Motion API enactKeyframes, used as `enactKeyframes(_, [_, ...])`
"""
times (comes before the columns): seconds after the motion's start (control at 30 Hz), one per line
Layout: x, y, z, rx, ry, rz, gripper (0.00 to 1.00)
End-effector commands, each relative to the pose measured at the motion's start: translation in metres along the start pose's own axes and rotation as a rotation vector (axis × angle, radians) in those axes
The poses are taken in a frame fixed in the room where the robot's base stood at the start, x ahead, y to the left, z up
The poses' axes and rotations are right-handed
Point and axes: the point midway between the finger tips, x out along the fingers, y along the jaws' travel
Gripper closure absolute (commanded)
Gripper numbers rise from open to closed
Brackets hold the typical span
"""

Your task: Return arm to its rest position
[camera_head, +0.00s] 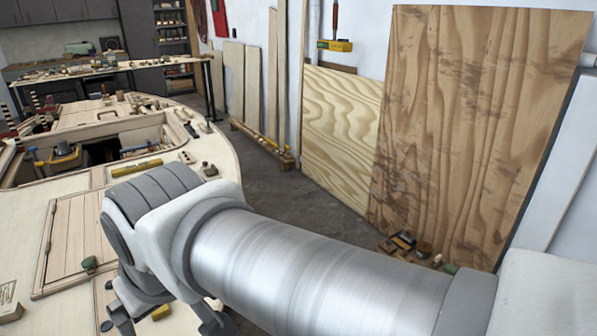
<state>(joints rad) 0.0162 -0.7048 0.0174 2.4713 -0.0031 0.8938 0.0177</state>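My arm (310,265) reaches across the lower part of the view from the right edge, over the pale plywood hull. Its silver link ends in a white and dark grey wrist joint (150,205) above the hull's deck. Below the joint, dark parts of what looks like my gripper (165,318) show at the bottom edge. They are partly hidden by the arm and cut off by the frame. Whether the fingers are open or shut cannot be told, and I see nothing clearly held.
The hull (75,205) fills the left, with a hatch, an open compartment and several small tools. A yellow block (136,167) lies on the deck. Plywood sheets (470,130) lean on the wall at right. A workbench (110,68) stands behind. Grey floor (290,200) between is mostly clear.

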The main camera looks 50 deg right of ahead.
Motion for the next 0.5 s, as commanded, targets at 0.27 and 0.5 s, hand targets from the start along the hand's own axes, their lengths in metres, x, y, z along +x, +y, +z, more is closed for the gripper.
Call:
enactKeyframes(0.27, [-0.0022,-0.0002,0.0113,-0.014,0.011,-0.012,0.03])
enactKeyframes(0.5, [-0.0053,-0.0003,0.0094,-0.014,0.011,-0.013,0.03])
